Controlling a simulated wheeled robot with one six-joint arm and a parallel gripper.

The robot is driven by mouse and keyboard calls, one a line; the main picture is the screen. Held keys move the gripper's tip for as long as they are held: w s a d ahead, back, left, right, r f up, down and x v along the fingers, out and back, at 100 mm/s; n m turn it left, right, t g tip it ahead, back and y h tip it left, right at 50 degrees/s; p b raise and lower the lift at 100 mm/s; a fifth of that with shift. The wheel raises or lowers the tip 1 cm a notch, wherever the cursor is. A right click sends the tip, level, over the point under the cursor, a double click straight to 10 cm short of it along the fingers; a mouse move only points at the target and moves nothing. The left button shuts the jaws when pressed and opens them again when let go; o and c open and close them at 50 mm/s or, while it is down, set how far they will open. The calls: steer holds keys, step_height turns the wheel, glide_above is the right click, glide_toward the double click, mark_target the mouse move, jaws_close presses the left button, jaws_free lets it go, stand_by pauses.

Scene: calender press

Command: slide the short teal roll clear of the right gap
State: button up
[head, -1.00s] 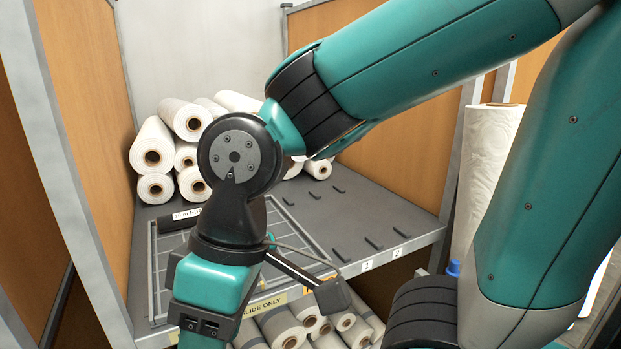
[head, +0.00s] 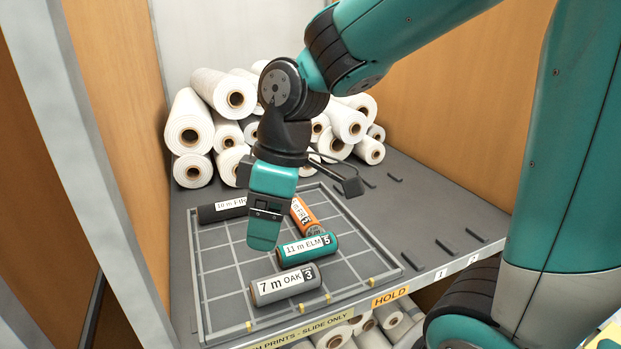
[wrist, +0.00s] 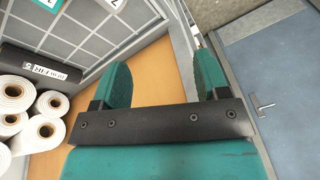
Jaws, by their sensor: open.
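A teal roll marked 11 m ELM 5 (head: 290,259) lies on the gridded tray (head: 219,280) in the head view. A grey roll marked 7 m OAK 3 (head: 267,297) lies in front. My gripper (head: 263,236) points down above the tray, left of the teal roll's label. In the wrist view my gripper (wrist: 162,72) is open, with nothing between its fingers.
A black roll (head: 208,213) lies at the tray's back left; it also shows in the wrist view (wrist: 20,60). White rolls (head: 190,130) are piled behind. The tray's right part is bare. Small dark stops (head: 445,247) stand on the shelf to the right. Wooden walls close both sides.

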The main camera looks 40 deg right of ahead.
steer(key=w+d+f+n+h, duration=0.1)
steer(key=w+d+f+n, duration=0.1)
steer(key=w+d, duration=0.6)
steer(key=n, duration=0.3)
glide_toward(308, 240)
steer(key=shift+h, duration=0.3)
steer(key=f, duration=0.4)
steer(key=a+f+p, duration=0.1)
steer(key=f, duration=0.3)
steer(key=a+f, duration=0.1)
steer(key=f, duration=0.3)
steer(key=shift+w+p, duration=0.25)
steer(key=shift+p, duration=0.15)
steer(key=c, duration=0.7)
steer(key=shift+w+a+r, duration=0.1)
steer(key=shift+w+a, duration=0.25)
steer(key=shift+a, duration=0.95)
steer(key=shift+w+a, duration=0.4)
steer(key=shift+a, duration=0.9)
steer(key=shift+w+a+r, duration=0.1)
steer(key=shift+w+a, duration=0.25)
steer(key=shift+a, duration=0.95)
